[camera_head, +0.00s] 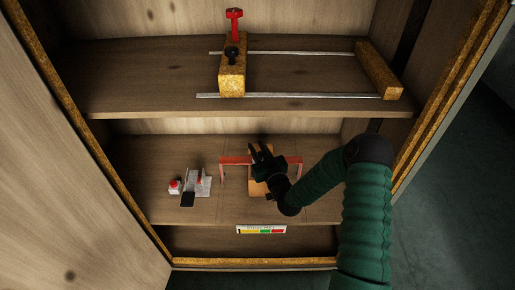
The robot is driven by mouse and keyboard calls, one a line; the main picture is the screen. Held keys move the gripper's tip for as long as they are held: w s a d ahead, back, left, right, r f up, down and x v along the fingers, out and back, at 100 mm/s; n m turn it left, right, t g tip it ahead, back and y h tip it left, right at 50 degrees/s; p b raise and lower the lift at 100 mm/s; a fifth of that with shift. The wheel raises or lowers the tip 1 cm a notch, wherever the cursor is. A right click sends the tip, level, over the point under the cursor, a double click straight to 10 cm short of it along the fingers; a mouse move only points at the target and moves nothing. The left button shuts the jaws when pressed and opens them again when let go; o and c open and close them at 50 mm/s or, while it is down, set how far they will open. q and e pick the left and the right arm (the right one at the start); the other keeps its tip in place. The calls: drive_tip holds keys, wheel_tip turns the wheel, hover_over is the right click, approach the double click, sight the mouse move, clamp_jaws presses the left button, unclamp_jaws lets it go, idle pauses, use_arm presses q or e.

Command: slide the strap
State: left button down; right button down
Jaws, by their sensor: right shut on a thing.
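A red strap-like bar (235,159) with short legs at its ends stands across the middle shelf. A tan-orange block (257,188) lies below its middle, partly hidden by my gripper. My right gripper (261,155), dark, on a green sleeved arm from the right, is at the middle of the red bar, over the block. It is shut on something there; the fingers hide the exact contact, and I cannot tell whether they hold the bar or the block. My left gripper is not in view.
A metal bracket with a black pad (195,185) and a small red-topped item (175,187) sit left on the middle shelf (150,150). The upper shelf holds a rail clamp (232,78) with a red handle. A coloured label (262,230) is below. An open door (60,190) fills the left.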

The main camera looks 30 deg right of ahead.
wheel_tip(320, 180, up, 17)
drive_tip(key=p, duration=1.3)
drive_tip(key=shift+d+r, duration=0.1)
drive_tip(key=c, duration=1.2)
unclamp_jaws()
drive_tip(key=shift+c, duration=0.2)
drive_tip(key=s+a+p, duration=0.2)
drive_tip(key=s+p, duration=0.3)
drive_tip(key=s, duration=1.1)
drive_tip(key=shift+s+a, duration=0.3)
